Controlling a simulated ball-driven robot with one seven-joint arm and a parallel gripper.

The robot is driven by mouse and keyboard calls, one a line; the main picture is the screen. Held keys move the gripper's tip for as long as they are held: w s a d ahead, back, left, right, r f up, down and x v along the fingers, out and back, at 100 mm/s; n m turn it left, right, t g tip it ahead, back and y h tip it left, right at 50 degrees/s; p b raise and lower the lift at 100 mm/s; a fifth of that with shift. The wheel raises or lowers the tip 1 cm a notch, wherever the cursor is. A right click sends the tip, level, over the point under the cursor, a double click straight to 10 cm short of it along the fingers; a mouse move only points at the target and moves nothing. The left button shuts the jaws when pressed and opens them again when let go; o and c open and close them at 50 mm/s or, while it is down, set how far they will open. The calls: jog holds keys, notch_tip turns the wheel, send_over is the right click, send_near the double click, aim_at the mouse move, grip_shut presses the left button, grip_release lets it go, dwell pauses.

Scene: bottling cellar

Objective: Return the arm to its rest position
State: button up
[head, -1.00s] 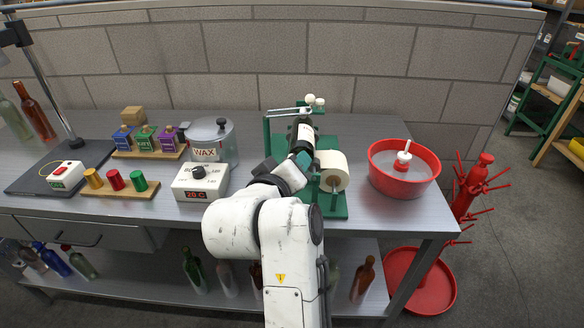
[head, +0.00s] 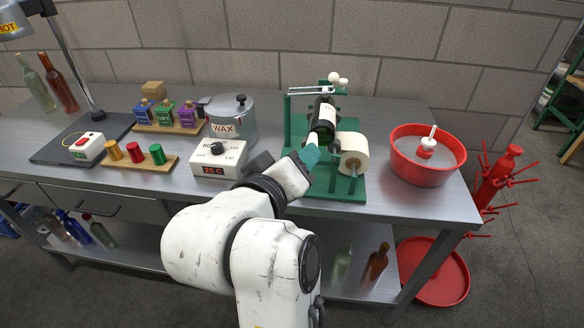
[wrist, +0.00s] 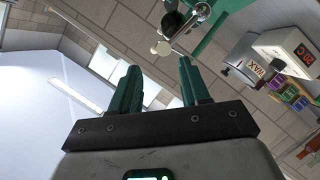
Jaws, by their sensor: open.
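My white arm reaches up from the bottom of the head view. My gripper (head: 309,156) is just left of the label roll, in front of the green labelling machine (head: 347,188). In the wrist view the two green fingers of my gripper (wrist: 160,82) stand wide apart with nothing between them. A dark green bottle with a white label (head: 322,122) lies tilted in the machine, just beyond the fingers. In the head view the fingertips overlap the bottle's near end, and I cannot tell whether they touch it.
A wax pot (head: 231,122) and a white heater control box (head: 218,158) stand left of my gripper. A rack of coloured capsules (head: 134,163) is further left. A red basin (head: 402,172) stands at the right, a red bottle tree (head: 496,178) beyond the bench. Bare bench lies behind the pot.

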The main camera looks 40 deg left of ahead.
jog(key=shift+v, duration=1.05)
